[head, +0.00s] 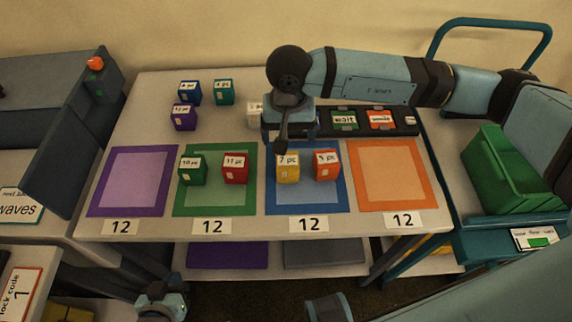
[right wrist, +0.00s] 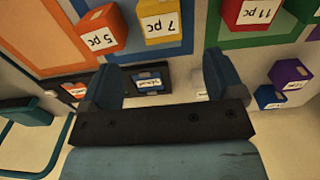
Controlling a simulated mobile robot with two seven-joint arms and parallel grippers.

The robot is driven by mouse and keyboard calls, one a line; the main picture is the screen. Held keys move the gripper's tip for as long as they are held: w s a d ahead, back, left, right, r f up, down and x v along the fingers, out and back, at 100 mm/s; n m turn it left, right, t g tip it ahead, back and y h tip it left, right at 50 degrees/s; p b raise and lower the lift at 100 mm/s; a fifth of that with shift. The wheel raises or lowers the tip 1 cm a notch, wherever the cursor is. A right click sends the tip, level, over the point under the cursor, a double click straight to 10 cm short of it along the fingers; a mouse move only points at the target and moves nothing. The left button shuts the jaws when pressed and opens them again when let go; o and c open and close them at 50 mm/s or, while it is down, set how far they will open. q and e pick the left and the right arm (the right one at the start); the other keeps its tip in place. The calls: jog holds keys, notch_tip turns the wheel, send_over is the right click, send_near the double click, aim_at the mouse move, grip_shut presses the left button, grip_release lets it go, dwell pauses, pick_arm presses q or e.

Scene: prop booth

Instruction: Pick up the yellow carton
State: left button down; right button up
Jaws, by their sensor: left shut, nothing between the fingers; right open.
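The yellow carton (head: 288,168), labelled "7 pc", stands on the blue mat (head: 310,202), next to an orange-red carton (head: 327,165) labelled "5 pc". In the right wrist view the yellow carton (right wrist: 160,20) shows at the top, beyond the fingers and apart from them. My right gripper (head: 284,134) is above the table, just behind the yellow carton in the head view. Its two fingers (right wrist: 162,66) are spread in the right wrist view, with nothing held. My left gripper (head: 162,302) is low at the bottom left, in front of the table, shut and empty.
Green (head: 192,170) and red (head: 235,168) cartons stand on the green mat. Blue (head: 190,92), teal (head: 224,92) and purple (head: 184,117) cartons stand behind. A black strip (head: 402,116) with labels lies behind the empty orange mat (head: 430,180). The purple mat (head: 135,180) is empty.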

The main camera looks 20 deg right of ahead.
aim_at(287, 168)
notch_tip(287, 168, down, 13)
jog(key=shift+a+f+p, duration=0.1)
jog(key=shift+p, duration=0.25)
jog(key=c, duration=1.1)
jog(key=shift+o, duration=0.2)
